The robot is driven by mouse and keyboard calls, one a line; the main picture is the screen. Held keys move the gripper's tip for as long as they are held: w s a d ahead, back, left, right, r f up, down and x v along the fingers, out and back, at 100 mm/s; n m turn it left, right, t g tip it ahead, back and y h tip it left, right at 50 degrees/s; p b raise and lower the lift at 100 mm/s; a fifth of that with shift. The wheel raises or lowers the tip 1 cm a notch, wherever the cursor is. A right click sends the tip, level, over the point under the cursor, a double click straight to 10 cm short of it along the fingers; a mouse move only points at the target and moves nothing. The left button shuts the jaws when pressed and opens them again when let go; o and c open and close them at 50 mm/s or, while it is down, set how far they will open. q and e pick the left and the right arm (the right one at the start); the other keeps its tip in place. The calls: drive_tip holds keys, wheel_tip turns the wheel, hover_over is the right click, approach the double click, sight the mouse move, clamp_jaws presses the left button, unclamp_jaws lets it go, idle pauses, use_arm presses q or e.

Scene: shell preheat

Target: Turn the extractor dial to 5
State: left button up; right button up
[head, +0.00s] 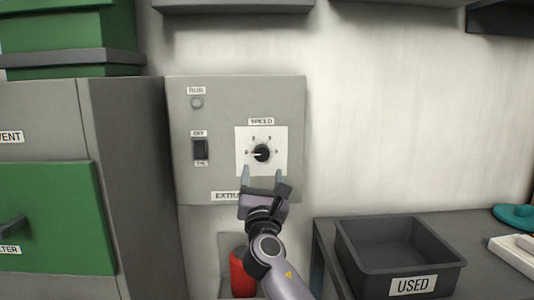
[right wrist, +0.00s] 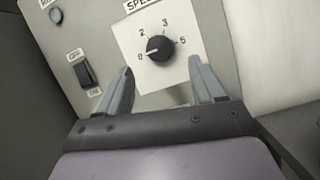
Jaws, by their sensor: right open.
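The extractor dial (head: 261,153) is a black round knob on a white square plate under a SPEED label. In the right wrist view, the dial (right wrist: 160,48) has marks reading 0, 2, 3 and 5 around it. Its white pointer line points left, at the 0. My right gripper (head: 262,172) is open and empty, just below the knob, its fingers pointing up at the plate. In the wrist view, the fingertips (right wrist: 161,68) stand apart on either side below the knob, with no visible contact. My left gripper is not in view.
The grey extractor panel (head: 215,107) also carries a round lamp (head: 196,103) and a black OFF/ON rocker switch (head: 200,150) left of the dial. A grey cabinet (head: 128,130) stands at left. A USED bin (head: 440,262) sits on the bench at right. A red object (head: 240,275) is low behind my arm.

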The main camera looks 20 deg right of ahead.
sight(262, 157)
drive_tip(key=shift+b+x, duration=0.3)
drive_tip(key=shift+x, duration=2.85)
drive_tip(key=shift+f, duration=0.1)
drive_tip(key=c, duration=1.1)
